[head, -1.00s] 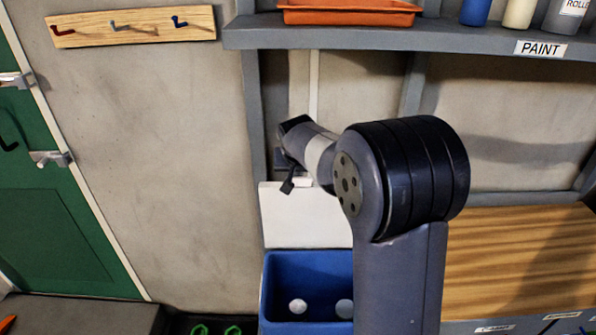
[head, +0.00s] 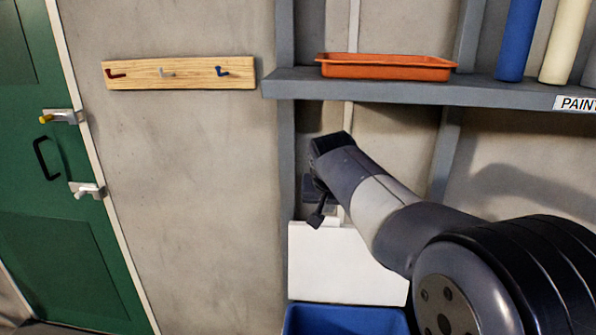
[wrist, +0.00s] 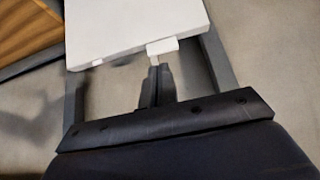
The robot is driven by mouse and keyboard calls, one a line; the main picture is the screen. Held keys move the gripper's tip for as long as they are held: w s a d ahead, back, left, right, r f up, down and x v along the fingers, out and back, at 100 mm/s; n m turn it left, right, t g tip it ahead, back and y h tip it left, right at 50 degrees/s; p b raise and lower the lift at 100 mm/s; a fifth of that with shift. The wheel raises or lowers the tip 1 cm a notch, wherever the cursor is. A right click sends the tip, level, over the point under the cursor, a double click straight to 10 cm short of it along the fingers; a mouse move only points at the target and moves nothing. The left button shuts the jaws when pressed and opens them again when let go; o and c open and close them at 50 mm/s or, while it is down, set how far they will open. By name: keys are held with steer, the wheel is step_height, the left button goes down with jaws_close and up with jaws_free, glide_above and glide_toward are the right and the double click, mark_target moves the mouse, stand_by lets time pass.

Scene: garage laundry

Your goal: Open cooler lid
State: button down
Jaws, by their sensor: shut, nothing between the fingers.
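The cooler's white lid (head: 345,268) stands raised and upright behind the blue cooler body (head: 345,321) in the head view. Only the top of the body shows at the bottom edge; its inside is out of view. The lid also shows in the wrist view (wrist: 130,22), with a small white tab (wrist: 162,47) on its edge. My gripper (head: 317,216) is at the lid's top edge, by the tab. In the wrist view my fingers (wrist: 160,70) are together and empty, right at the tab. I cannot tell whether they touch it.
A grey shelf (head: 400,88) with an orange tray (head: 385,67) and upright rolls is above my arm. A wooden hook rail (head: 180,73) is on the wall to the left. A green door (head: 60,190) is at far left.

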steer(key=shift+f, duration=0.1)
steer(key=w+p+x, duration=0.1)
steer(key=p+x, duration=0.1)
steer(key=x, duration=0.9)
steer(key=shift+d+r, duration=0.15)
steer(key=shift+r, duration=0.1)
